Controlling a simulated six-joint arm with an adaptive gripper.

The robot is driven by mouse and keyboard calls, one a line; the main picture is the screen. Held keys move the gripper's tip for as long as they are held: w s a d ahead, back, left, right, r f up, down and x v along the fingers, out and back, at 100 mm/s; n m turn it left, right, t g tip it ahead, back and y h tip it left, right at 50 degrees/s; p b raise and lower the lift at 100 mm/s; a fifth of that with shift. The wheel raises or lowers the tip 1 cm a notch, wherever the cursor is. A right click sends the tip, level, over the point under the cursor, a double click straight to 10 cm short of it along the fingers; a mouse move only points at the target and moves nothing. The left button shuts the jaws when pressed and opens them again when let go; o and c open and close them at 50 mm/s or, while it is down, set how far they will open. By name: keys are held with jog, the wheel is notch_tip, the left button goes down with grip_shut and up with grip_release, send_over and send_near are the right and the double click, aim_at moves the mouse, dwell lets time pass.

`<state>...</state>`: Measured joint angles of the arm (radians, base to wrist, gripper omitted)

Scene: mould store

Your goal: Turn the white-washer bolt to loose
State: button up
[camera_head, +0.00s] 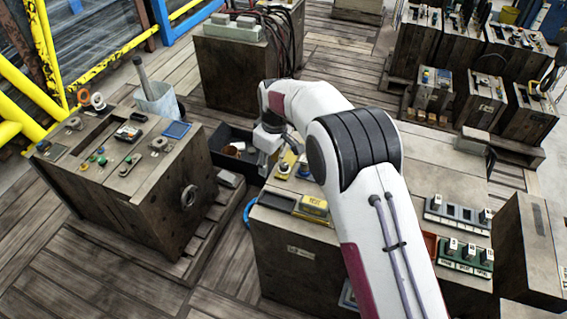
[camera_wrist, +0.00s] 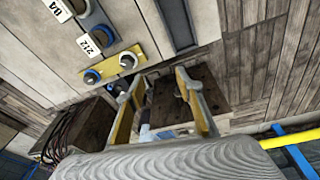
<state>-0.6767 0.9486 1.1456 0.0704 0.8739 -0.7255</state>
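A yellow plate with two bolts stands on the wooden block beside my gripper. In the wrist view the plate (camera_wrist: 112,66) shows at the upper left. One dark-headed bolt (camera_wrist: 127,60) on it seems to have a pale washer, most likely the white-washer bolt. The other bolt (camera_wrist: 93,77) has a blue washer. In the head view the plate's bolt (camera_head: 284,168) is small and partly beside my arm. My gripper (camera_wrist: 161,76) is open and empty, its fingers wide apart and off to the right of the bolts. In the head view my gripper (camera_head: 268,140) hangs near the block's far edge.
White labels, one reading 212 (camera_wrist: 97,38), sit beside the plate. A black bin (camera_head: 225,150) stands on the floor beyond the block. A separate block with several fittings (camera_head: 130,165) is at the left.

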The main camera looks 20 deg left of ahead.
aim_at(284, 165)
jog(key=shift+w+d+r+m+t+h, duration=0.1)
jog(key=shift+w+d+m+t+h, duration=0.35)
jog(key=shift+m, duration=2.15)
jog(key=shift+w+d+r+m+t+h, duration=0.15)
jog(key=shift+w+m+t, duration=0.55)
jog(key=shift+m, duration=1.9)
jog(key=shift+w+d+m+t+h, duration=0.35)
jog(key=shift+w+m+t, duration=0.2)
jog(key=shift+m, duration=2.05)
jog(key=shift+f, duration=0.1)
jog(key=shift+x, duration=3.8)
jog(key=shift+c, duration=0.4)
grip_shut()
